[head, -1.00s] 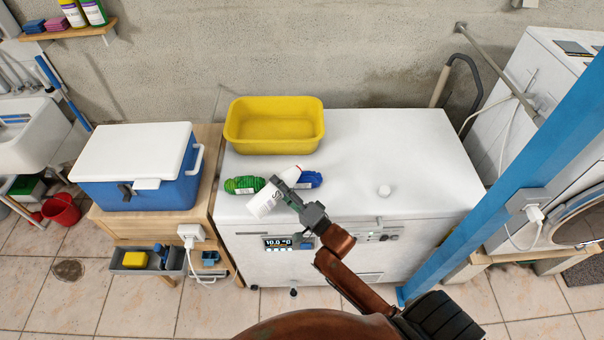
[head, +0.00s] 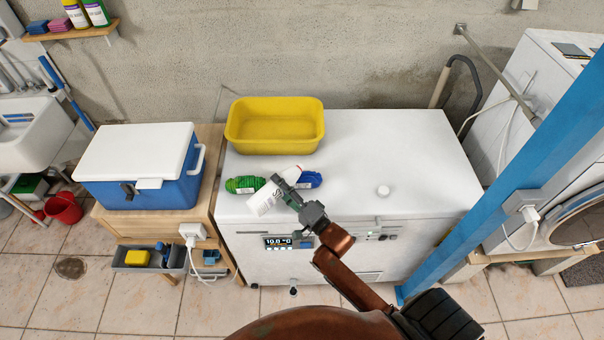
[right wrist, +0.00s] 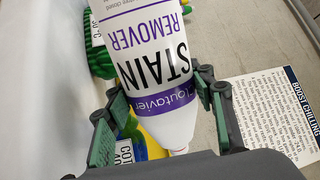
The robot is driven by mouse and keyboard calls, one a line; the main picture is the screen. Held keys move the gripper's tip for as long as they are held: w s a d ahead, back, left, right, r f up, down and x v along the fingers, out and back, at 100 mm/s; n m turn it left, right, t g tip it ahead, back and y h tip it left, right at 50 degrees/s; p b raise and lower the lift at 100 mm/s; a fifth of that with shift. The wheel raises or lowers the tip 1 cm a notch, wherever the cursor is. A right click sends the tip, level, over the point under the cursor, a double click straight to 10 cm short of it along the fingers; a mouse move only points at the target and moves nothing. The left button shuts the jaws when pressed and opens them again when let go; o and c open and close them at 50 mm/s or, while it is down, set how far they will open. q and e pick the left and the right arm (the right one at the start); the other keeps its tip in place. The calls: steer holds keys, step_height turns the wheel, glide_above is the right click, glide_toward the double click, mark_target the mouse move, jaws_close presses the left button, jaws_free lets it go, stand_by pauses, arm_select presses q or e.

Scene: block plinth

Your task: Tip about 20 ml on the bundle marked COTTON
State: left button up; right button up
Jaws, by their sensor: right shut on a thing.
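My right gripper (head: 285,187) is shut on a white stain remover bottle (head: 262,200) with a purple band. In the head view the bottle is tilted above the white chest's top, its narrow end toward the upper right. It fills the middle of the right wrist view (right wrist: 150,55), with a finger on each side. A blue bundle (head: 311,180) lies right of the gripper; in the right wrist view its label (right wrist: 124,153) is partly hidden and starts with "CO". A green bundle (head: 241,185) lies left of the bottle. I cannot tell whether liquid is coming out. My left gripper is out of view.
A yellow basin (head: 275,125) stands behind the bundles on the white chest (head: 400,155). A round white knob (head: 383,191) is to the right; the chest top around it is clear. A blue cooler (head: 140,165) stands left. A blue post (head: 510,170) rises at right.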

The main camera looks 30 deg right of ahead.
steer(key=shift+r+m+p, duration=0.5)
steer(key=shift+m+p, duration=0.1)
steer(key=shift+p, duration=0.25)
stand_by(0.7)
